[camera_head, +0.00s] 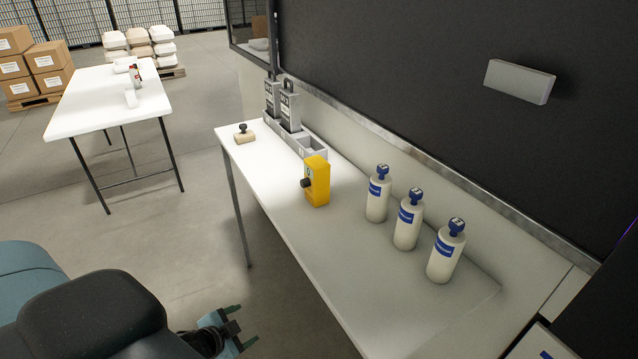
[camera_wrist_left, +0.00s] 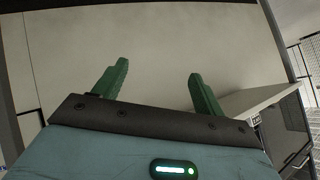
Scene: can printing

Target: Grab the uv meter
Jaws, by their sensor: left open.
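A yellow box-shaped device (camera_head: 318,182) with a black knob on its side stands upright on the long white table (camera_head: 360,290); it looks like the uv meter. My left gripper (camera_head: 245,326) is low at the bottom of the head view, in front of the table's near edge and well apart from the device. Its two green fingers are spread and empty, as the left wrist view also shows (camera_wrist_left: 158,72). The device cannot be made out in the left wrist view. My right gripper is not in view.
Three white bottles with blue caps (camera_head: 408,222) stand to the device's right. A grey holder (camera_head: 311,146) with dark units is behind it, and a stamp (camera_head: 244,135) lies at the far-left end. A dark board (camera_head: 430,80) rises behind the table.

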